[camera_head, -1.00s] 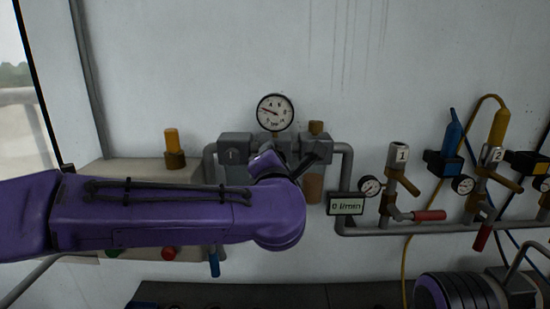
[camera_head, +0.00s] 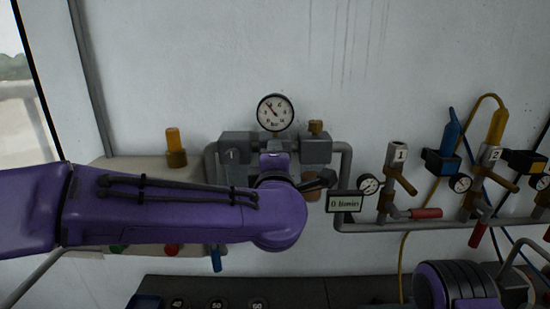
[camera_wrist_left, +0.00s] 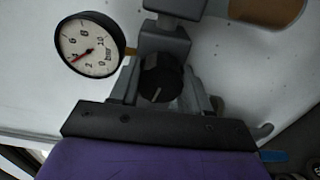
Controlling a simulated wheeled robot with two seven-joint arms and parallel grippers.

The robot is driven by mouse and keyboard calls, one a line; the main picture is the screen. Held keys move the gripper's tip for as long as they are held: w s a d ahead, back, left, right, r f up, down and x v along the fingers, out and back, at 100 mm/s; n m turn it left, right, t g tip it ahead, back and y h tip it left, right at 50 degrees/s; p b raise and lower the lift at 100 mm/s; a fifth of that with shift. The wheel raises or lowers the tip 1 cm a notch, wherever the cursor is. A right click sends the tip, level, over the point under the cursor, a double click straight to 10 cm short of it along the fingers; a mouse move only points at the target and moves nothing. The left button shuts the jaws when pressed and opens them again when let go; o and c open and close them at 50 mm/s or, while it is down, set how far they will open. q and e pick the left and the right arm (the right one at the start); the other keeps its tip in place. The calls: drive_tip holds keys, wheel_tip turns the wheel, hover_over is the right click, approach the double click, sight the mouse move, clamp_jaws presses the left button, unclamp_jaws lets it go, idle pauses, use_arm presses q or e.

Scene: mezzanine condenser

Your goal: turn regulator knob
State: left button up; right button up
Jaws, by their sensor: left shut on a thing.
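The black regulator knob (camera_wrist_left: 160,78) with a pale pointer line sits below the grey regulator body (camera_wrist_left: 167,45) in the left wrist view. My left gripper (camera_wrist_left: 162,92) has its fingers on either side of the knob and is shut on it. In the head view my purple left arm covers the knob and the fingertips. The round pressure gauge (camera_head: 275,112) stands above the regulator block (camera_head: 236,147), and also shows in the left wrist view (camera_wrist_left: 89,43), marked bar, with a red needle near 4. My right gripper is not in view.
A small flow display (camera_head: 345,202) with blurred text is right of my left wrist. Valve 1 (camera_head: 396,165), valve 2 (camera_head: 483,175) and small gauges line the pipe to the right. A brass-and-yellow fitting (camera_head: 175,148) stands on the ledge at left.

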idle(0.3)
use_arm(q)
drive_tip(key=o, duration=1)
drive_tip(key=shift+o, duration=0.2)
drive_tip(key=s+b, duration=0.5)
drive_tip(key=s, duration=0.5)
drive_tip(key=shift+s, duration=0.3)
